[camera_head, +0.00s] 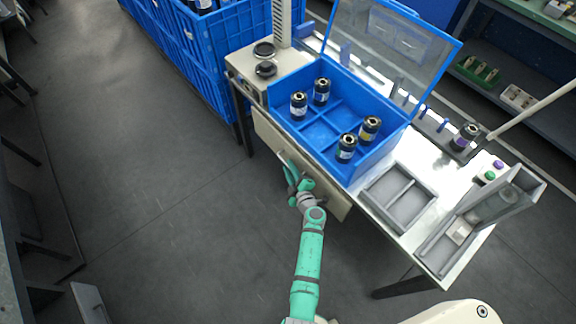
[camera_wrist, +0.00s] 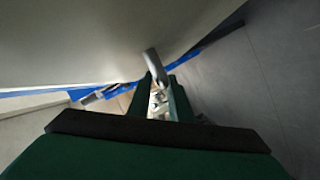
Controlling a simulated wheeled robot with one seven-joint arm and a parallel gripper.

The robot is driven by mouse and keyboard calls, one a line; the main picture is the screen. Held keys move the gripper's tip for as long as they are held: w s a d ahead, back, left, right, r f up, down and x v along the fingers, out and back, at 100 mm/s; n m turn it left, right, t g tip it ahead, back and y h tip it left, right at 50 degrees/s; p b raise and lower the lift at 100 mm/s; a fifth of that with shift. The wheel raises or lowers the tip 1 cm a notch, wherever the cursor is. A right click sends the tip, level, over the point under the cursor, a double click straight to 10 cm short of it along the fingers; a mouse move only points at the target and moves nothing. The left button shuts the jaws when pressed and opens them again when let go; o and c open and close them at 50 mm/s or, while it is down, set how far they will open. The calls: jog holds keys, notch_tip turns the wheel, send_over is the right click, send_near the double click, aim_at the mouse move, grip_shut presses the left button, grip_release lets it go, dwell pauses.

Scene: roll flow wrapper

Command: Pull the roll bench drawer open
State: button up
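The roll bench drawer (camera_head: 268,134) has a plain beige front under the bench top's front edge and looks shut. Its light metal handle (camera_head: 284,160) sticks out at mid-front, partly hidden by my gripper. My green gripper (camera_head: 294,174) is at the handle. In the wrist view, the handle (camera_wrist: 154,66) lies at the gap between my two dark green fingertips (camera_wrist: 157,90), with the pale drawer front (camera_wrist: 80,40) to the upper left. The fingers stand apart, open; I cannot tell whether they touch the handle.
On the bench (camera_head: 358,208) stands a blue divided box (camera_head: 322,130) with several dark rolls and a raised clear lid (camera_head: 395,45). A grey tray (camera_head: 398,197) lies beside it. Blue crates (camera_head: 185,55) stand at the back left. The floor (camera_head: 160,200) before the drawer is clear.

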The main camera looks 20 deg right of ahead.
jog(key=shift+x, duration=0.95)
grip_shut()
